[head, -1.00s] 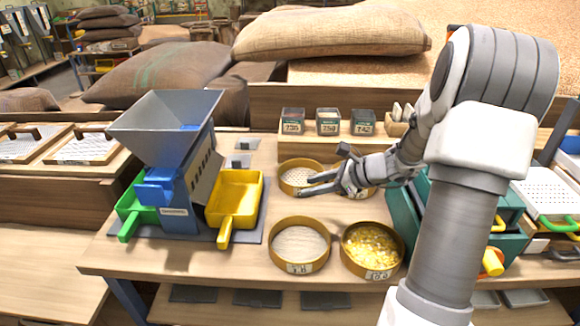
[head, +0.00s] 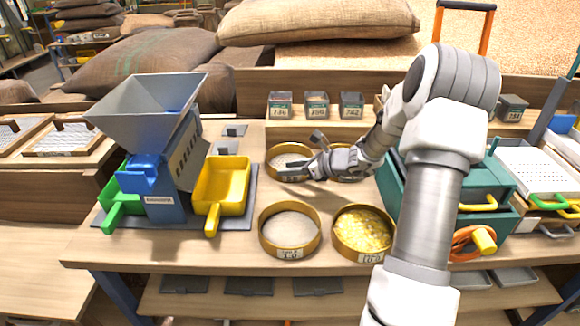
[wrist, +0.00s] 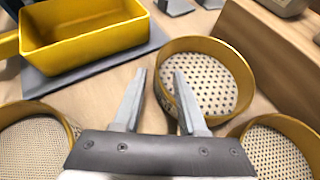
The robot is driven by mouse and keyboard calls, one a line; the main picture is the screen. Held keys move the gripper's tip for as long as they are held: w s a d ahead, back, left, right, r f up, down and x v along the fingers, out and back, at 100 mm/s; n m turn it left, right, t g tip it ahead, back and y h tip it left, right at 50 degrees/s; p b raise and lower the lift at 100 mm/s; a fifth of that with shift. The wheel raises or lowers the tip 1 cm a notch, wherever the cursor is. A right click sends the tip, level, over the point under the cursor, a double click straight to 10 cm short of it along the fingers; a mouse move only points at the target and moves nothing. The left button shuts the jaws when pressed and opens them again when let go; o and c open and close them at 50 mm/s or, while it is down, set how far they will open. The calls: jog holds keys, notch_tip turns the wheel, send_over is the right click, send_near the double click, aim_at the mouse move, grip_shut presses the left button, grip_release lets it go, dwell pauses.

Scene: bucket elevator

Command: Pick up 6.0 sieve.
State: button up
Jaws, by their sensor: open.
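A round wooden-rimmed sieve (head: 272,174) with a perforated floor stands at the back of the bench. It is the centre sieve (wrist: 243,72) in the wrist view, with coarse round holes; I cannot read its label. My gripper (head: 288,166) is open over it in the head view. In the wrist view my gripper (wrist: 160,73) has one finger over the sieve's inside and the other outside its near-left rim. I cannot tell the fingertips' height. A second back sieve (head: 352,179) is partly hidden behind my gripper. A front-left sieve (head: 290,229) has a fine floor.
A front-right sieve (head: 362,232) holds yellow pieces. A yellow scoop-like tray (head: 221,187) and a blue hopper machine (head: 165,188) stand to the left. Small labelled boxes (head: 316,105) line a ledge behind. A green cabinet (head: 480,190) stands at the right.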

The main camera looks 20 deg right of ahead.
jog(key=x, duration=0.3)
jog(key=shift+w+a+b, duration=0.15)
jog(key=shift+a+b, duration=0.05)
jog(key=shift+b, duration=0.1)
grip_shut()
jog(key=shift+f, duration=0.1)
dwell(1.0)
